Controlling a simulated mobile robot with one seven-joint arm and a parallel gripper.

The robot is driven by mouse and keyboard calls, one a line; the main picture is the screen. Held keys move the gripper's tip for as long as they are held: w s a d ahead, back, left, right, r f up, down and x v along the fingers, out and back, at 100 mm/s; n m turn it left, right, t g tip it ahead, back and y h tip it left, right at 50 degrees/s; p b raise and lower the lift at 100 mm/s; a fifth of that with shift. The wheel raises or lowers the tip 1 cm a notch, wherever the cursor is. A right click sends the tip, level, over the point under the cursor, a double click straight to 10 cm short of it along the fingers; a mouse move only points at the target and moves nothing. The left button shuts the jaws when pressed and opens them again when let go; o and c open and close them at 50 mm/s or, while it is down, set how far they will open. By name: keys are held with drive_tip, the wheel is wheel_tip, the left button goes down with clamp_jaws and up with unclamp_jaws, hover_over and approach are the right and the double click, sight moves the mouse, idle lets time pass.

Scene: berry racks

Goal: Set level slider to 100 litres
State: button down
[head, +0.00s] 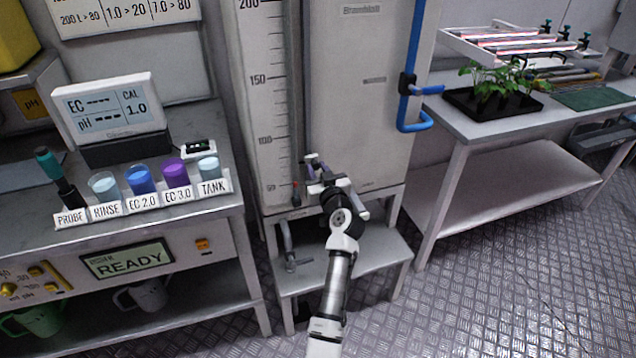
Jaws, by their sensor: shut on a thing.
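The tall white tank (360,110) carries a level scale (262,105) on its left, marked 200, 150, 100 and a lower label too small to read surely. A dark vertical track runs along the scale's right edge. The level slider (296,186), small with a reddish part, shows low on this track, well below the 100 mark and near the lowest label. My gripper (314,166) is at the tank's lower front, just right of the slider. It is shut on the slider; the contact itself is mostly hidden by the fingers.
On the left, a bench holds a meter (110,108), labelled cups and a probe (60,178). A blue pipe (415,90) runs down the tank's right side. A low step (365,255) and grey tap (290,250) are under the tank. A plant table stands right.

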wheel_tip(320, 180, up, 8)
drive_tip(key=p, duration=0.2)
drive_tip(key=c, duration=1.2)
unclamp_jaws()
drive_tip(key=shift+s, duration=0.1)
drive_tip(key=b+v, duration=0.4)
drive_tip(key=v, duration=0.9)
drive_tip(key=shift+s, duration=0.3)
drive_tip(key=shift+d, duration=0.15)
